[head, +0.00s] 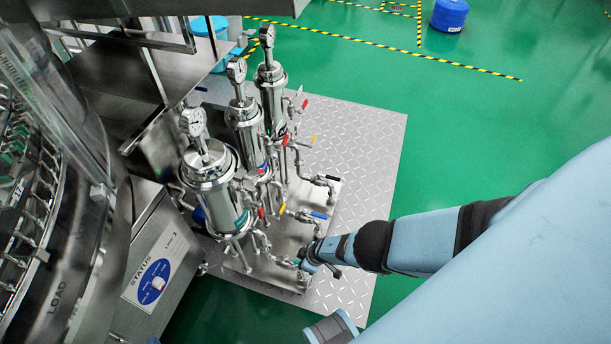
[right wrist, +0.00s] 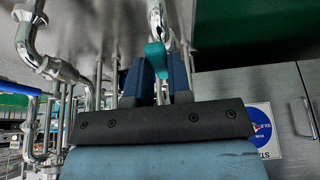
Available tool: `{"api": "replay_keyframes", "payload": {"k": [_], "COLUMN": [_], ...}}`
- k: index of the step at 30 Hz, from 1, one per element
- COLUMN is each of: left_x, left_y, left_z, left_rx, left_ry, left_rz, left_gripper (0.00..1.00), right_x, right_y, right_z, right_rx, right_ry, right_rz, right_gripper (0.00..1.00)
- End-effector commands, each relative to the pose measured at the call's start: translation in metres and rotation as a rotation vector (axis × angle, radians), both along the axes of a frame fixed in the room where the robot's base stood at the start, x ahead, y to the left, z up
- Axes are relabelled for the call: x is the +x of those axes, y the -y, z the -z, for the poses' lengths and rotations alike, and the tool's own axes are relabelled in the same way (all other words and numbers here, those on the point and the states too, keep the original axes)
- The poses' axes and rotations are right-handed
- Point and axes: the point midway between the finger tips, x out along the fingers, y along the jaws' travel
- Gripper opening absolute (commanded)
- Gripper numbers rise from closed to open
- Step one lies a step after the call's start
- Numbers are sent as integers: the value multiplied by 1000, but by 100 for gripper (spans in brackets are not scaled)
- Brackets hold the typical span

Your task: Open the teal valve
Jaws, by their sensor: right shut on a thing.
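The teal valve handle (right wrist: 155,56) shows in the right wrist view, on a metal pipe fitting. My right gripper (right wrist: 161,76) has its two dark blue fingers on either side of the handle and is shut on it. In the head view my right arm comes in from the right, and the gripper (head: 309,260) is at the low pipework in front of the nearest steel filter housing (head: 214,188). The handle is mostly hidden there by the gripper.
Three steel housings with gauges stand in a row on a diamond-plate platform (head: 366,150). Blue (head: 319,215), yellow (head: 282,208) and red (head: 261,213) valve handles sit close to my right gripper. A washer with a status label (head: 152,289) stands left. The green floor right is open.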

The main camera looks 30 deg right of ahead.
Motion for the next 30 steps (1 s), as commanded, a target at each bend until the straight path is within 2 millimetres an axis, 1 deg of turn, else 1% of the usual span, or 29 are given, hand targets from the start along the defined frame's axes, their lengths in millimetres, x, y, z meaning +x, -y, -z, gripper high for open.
{"api": "replay_keyframes", "payload": {"k": [1, 9, 10, 13, 23, 26, 30], "left_x": [0, 0, 0, 0, 0, 0, -1], "left_y": [0, 2, 2, 2, 2, 1, -2], "left_z": [0, -1, -1, -1, -4, -11, -20], "left_rx": [0, -3, -3, -3, -3, 1, 20], "left_ry": [0, 1, 1, 1, 1, 0, -14], "left_rz": [0, 2, 2, 3, 3, 2, -2], "left_gripper": [45, 45, 45, 45, 45, 45, 45], "right_x": [2, 2, 2, 1, 0, -2, -7], "right_y": [-3, -3, -3, -3, -1, 1, 5], "right_z": [-1, -1, -1, -1, -3, -10, -30], "right_rx": [6, 6, 6, 5, 3, 2, 2], "right_ry": [2, 2, 2, 1, -1, 0, -1], "right_rz": [5, 6, 5, 5, 3, 2, 3], "right_gripper": [0, 0, 21, 44, 45, 45, 45]}}
